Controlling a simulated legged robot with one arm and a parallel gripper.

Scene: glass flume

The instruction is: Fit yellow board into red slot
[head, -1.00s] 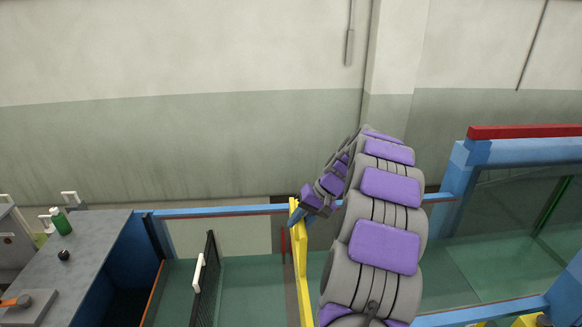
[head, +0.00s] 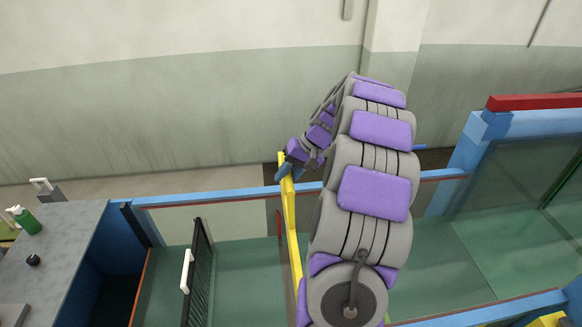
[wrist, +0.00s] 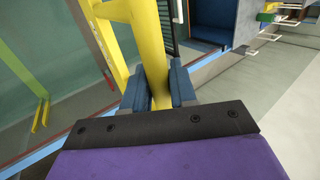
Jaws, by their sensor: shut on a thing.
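My gripper (head: 284,172) is shut on the upper end of the tall yellow board (head: 291,222). In the head view the board is seen nearly edge-on, slightly tilted, with its top above the flume's far blue rail. The wrist view shows the yellow board (wrist: 149,52) between the blue fingers (wrist: 157,86). A thin upright red strip (head: 279,222), perhaps part of the red slot, shows at the far wall just left of the board. The board's lower end is out of view, and I cannot tell whether it touches the slot.
A black mesh screen with a white handle (head: 187,270) stands in the flume to the left. A blue frame with a red top bar (head: 535,102) stands right. The green floor (head: 445,270) looks clear.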

